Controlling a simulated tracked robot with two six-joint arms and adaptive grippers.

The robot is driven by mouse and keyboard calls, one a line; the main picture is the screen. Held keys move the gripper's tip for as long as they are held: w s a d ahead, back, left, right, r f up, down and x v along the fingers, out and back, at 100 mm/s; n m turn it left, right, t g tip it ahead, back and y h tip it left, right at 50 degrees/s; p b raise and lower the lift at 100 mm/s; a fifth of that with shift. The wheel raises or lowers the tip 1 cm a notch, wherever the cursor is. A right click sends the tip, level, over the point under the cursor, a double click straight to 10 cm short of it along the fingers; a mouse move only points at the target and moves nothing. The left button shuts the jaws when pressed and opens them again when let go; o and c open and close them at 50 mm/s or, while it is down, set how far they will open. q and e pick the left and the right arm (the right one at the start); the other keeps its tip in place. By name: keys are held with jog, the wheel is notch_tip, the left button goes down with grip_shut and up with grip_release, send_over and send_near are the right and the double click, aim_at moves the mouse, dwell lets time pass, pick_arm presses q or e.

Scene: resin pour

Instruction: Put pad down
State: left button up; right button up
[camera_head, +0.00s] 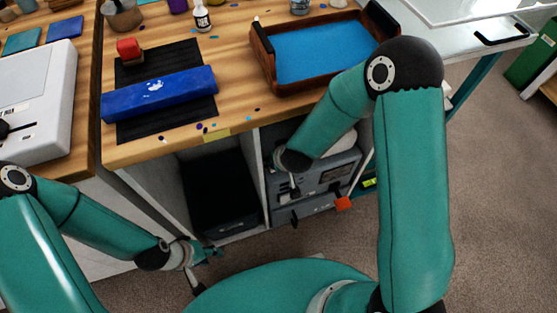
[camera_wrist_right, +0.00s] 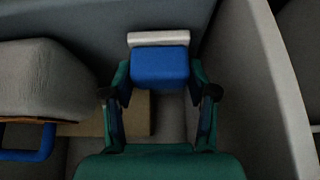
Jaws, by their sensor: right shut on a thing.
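A small blue block with a pale strip along its far side, which looks like the pad (camera_wrist_right: 160,66), sits between the fingertips of my right gripper (camera_wrist_right: 160,92) in the right wrist view. The gripper is shut on it. In the head view my right forearm reaches down in front of the bench, and the right gripper (camera_head: 294,186) shows only in part before the grey cabinet units; the pad cannot be made out there. My left gripper (camera_head: 204,268) is empty and low in front of the bench, its fingers apart.
The wooden bench (camera_head: 235,85) carries a blue-filled wooden tray (camera_head: 262,62), a long blue block (camera_head: 160,93) on a black mat (camera_head: 190,58), and a red block (camera_head: 129,49). Grey units (camera_head: 330,172) stand below. A grey rounded thing (camera_wrist_right: 55,75) lies left in the wrist view.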

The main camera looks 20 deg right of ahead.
jog(key=shift+w+a+f, duration=0.1)
jog(key=shift+a+f, duration=0.05)
jog(key=shift+f, duration=0.3)
pick_arm(q)
jog(key=shift+w+f, duration=0.1)
jog(key=shift+f, duration=0.3)
pick_arm(e)
jog(key=shift+r, duration=0.1)
jog(key=o, duration=0.7)
pick_arm(q)
jog(key=shift+a, duration=0.1)
